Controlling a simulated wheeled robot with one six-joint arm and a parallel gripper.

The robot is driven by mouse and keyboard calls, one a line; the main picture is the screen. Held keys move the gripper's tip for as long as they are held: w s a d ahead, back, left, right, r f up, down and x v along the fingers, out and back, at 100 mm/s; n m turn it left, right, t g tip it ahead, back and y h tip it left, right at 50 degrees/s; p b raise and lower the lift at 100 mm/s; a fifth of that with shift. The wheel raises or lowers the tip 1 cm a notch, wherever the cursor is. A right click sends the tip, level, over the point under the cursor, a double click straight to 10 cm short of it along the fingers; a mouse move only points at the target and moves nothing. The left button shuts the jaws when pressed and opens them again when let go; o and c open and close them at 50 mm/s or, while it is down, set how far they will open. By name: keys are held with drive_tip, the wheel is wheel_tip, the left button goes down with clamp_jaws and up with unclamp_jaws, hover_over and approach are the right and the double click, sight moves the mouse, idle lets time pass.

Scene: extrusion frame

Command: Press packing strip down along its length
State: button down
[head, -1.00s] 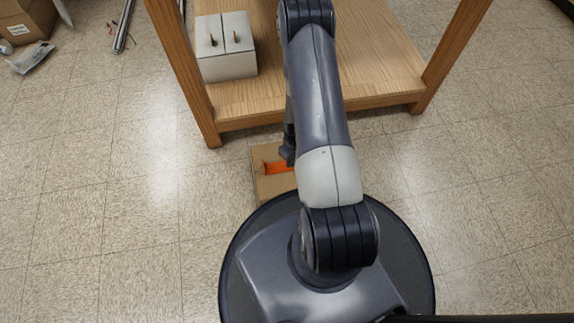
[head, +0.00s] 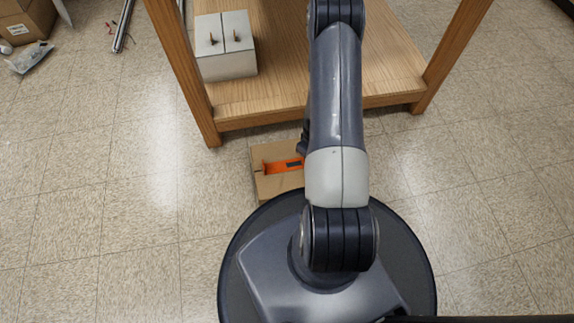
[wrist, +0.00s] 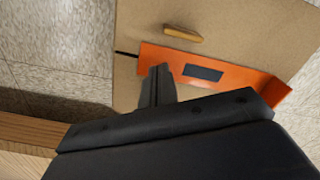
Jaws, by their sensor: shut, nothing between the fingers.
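The packing strip appears to be the orange band (head: 281,167) lying across the top of a cardboard box (head: 262,188). In the wrist view the orange strip (wrist: 222,72) has a dark rectangle near its middle, and its right end looks folded or raised. My gripper (wrist: 158,72) is shut and empty, with its fingertips overlapping the strip left of the dark rectangle. I cannot tell whether the tips touch it. In the head view my arm hides the strip's right end, and only a dark part of my gripper shows at the arm's left side.
A small tan piece (wrist: 183,34) lies on the box beside the strip. A wooden table (head: 380,75) stands behind the box, with a pale block (head: 228,65) holding two upright pins. Another carton (head: 22,22) and a plastic bag lie far left.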

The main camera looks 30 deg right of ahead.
drive_tip(key=shift+f+b, duration=0.6)
drive_tip(key=shift+f, duration=0.25)
idle(1.3)
drive_tip(key=shift+r, duration=0.1)
drive_tip(key=shift+r+p, duration=0.5)
drive_tip(key=shift+r, duration=0.25)
drive_tip(key=b, duration=0.1)
approach(278, 167)
drive_tip(key=shift+f, duration=2.75)
drive_tip(key=shift+f, duration=0.85)
